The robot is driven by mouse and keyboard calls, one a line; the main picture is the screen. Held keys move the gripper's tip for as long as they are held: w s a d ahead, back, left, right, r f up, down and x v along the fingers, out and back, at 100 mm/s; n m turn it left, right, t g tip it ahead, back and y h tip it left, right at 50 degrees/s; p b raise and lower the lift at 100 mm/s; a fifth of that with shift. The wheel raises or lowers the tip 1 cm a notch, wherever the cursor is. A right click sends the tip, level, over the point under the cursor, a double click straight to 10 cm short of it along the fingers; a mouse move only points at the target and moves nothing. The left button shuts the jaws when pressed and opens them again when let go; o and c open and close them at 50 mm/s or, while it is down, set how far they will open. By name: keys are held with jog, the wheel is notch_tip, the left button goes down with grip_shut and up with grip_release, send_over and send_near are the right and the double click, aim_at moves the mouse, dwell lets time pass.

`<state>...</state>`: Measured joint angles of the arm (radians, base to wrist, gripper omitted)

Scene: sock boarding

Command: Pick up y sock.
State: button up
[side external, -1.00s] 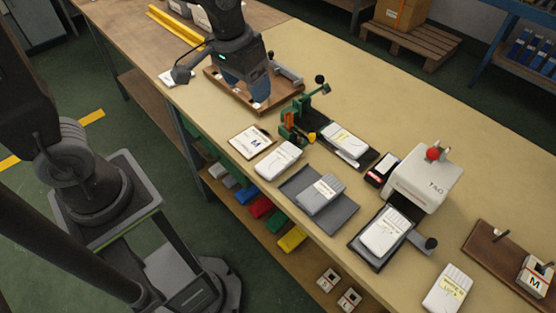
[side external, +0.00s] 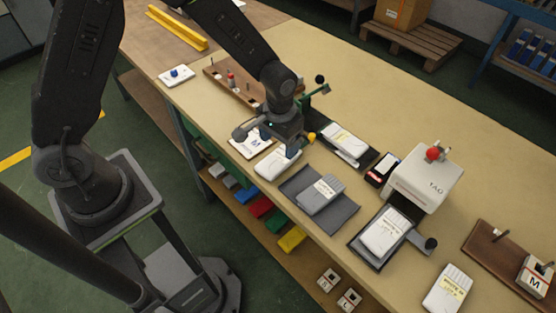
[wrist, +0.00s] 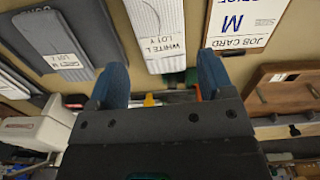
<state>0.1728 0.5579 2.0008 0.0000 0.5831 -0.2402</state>
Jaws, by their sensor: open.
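The y sock is a white ribbed sock lying flat, with a label that reads "WHITE L LOT Y" in the wrist view (wrist: 150,15). In the side view this white sock (side external: 268,168) lies near the table's front edge, partly covered by my gripper. My gripper (side external: 291,152) is over the sock's right end. In the wrist view its two blue fingers (wrist: 161,75) are spread wide with nothing between them. The labelled end of the sock lies ahead of the gap between the fingers. The height of the fingertips over the sock is hard to tell.
A grey sock (side external: 321,194) on a dark mat (side external: 345,218) lies to the right. The job card (wrist: 247,22) is on the sock's other side. A green fixture (side external: 318,95) stands close behind my gripper. A white boxy machine (side external: 425,178) stands farther right.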

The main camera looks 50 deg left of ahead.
aim_at(278, 159)
jog(key=shift+s+f, duration=0.2)
jog(key=shift+f, duration=2.65)
jog(key=c, duration=0.7)
